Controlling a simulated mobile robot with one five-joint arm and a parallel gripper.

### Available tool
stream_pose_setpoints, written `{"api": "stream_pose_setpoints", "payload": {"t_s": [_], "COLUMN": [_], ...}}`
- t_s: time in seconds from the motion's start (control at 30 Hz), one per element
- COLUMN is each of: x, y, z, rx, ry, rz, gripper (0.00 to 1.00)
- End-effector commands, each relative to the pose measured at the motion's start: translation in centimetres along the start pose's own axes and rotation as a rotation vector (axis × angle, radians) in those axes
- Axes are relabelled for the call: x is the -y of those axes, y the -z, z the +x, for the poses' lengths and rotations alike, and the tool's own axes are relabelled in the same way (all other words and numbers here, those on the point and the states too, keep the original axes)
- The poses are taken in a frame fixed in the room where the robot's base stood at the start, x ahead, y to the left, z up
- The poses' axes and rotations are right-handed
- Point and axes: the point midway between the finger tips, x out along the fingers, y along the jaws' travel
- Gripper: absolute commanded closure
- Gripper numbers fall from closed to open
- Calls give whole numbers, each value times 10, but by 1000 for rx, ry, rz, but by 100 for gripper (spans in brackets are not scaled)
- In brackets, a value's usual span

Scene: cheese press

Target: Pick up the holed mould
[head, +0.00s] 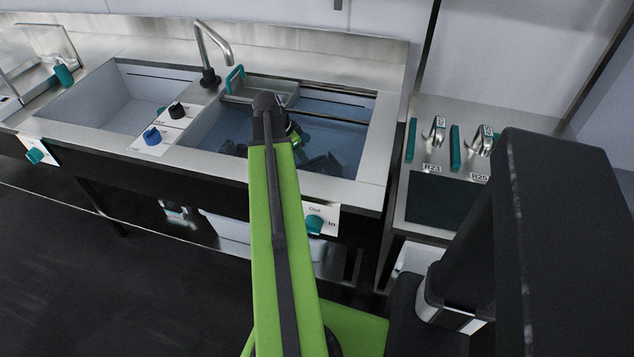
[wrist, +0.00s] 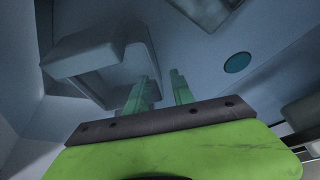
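My gripper (wrist: 163,82) points down into the right basin, with its two greenish fingers apart and nothing visible between them. In the wrist view, a grey box-like mould (wrist: 85,55) lies tilted with its open side showing, just left of the fingers. The left finger overlaps its right edge; I cannot tell whether they touch. No holes can be made out on it, so I cannot tell if it is the holed mould. In the head view, dark shapes lie in the basin right of my arm (head: 322,165) and left of it (head: 232,148); my arm hides part of the basin.
The right basin's steel rim (head: 375,160) surrounds bluish water. A metal tray (head: 275,92) with a teal handle sits at its back, beside a tap (head: 212,45). A teal disc (wrist: 237,62) and another grey piece (wrist: 205,10) lie right of the fingers.

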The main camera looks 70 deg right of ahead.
Motion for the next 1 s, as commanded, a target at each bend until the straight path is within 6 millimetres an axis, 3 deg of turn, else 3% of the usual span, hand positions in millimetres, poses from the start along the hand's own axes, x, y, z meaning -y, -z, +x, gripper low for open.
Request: {"api": "stream_pose_setpoints", "payload": {"t_s": [0.3,1.0], "x": [-7,-7], "y": [0,0], "z": [52,54], "rx": [0,0], "ry": [0,-1], "rz": [1,1], "gripper": [71,71]}}
